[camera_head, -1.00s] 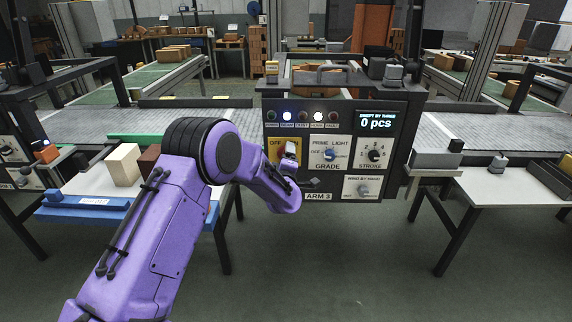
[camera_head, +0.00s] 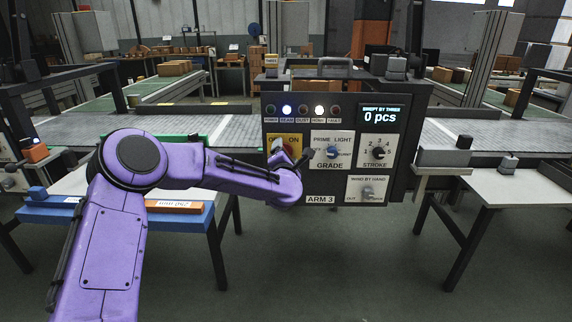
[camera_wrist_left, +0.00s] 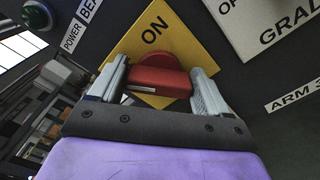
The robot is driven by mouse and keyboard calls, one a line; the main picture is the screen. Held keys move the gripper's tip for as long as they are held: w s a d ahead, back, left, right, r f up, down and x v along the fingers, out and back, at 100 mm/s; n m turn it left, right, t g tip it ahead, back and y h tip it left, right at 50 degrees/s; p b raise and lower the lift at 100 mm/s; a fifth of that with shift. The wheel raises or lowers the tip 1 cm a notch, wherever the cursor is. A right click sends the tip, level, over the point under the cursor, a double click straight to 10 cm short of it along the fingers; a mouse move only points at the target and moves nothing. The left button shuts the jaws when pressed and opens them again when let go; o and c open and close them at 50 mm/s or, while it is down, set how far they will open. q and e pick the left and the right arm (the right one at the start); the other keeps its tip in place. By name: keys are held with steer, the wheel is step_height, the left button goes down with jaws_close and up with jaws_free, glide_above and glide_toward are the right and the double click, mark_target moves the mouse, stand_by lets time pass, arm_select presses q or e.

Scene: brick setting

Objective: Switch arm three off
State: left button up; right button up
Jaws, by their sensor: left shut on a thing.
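The ARM 3 control box (camera_head: 320,205) stands in the middle of the head view. Its yellow switch plate (camera_head: 272,143) is at the left of the panel, with ON readable at its upper right. My left gripper (camera_head: 290,153) is at this plate and covers its lower part. In the left wrist view the red switch handle (camera_wrist_left: 158,81) lies between the two grey fingers of my left gripper (camera_wrist_left: 162,84), against the yellow plate (camera_wrist_left: 165,35). ON shows above the handle; the OFF mark is hidden. My right gripper is not in view.
The GRADE knob (camera_head: 333,152), STROKE knob (camera_head: 377,152) and hand-wind knob (camera_head: 367,191) sit right of the switch. The display (camera_head: 381,115) reads 0 pcs. Conveyors run left and right; a blue-edged table (camera_head: 190,222) stands left.

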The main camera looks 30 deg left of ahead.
arm_select(q)
steer(key=shift+f+n+b, duration=0.1)
steer(key=shift+n+b, duration=0.95)
steer(key=shift+n, duration=0.05)
steer(key=o, duration=1)
steer(key=shift+c, duration=0.2)
steer(key=shift+s, duration=0.1)
steer(key=b+v, duration=0.1)
steer(key=v, duration=0.9)
steer(key=shift+s, duration=0.2)
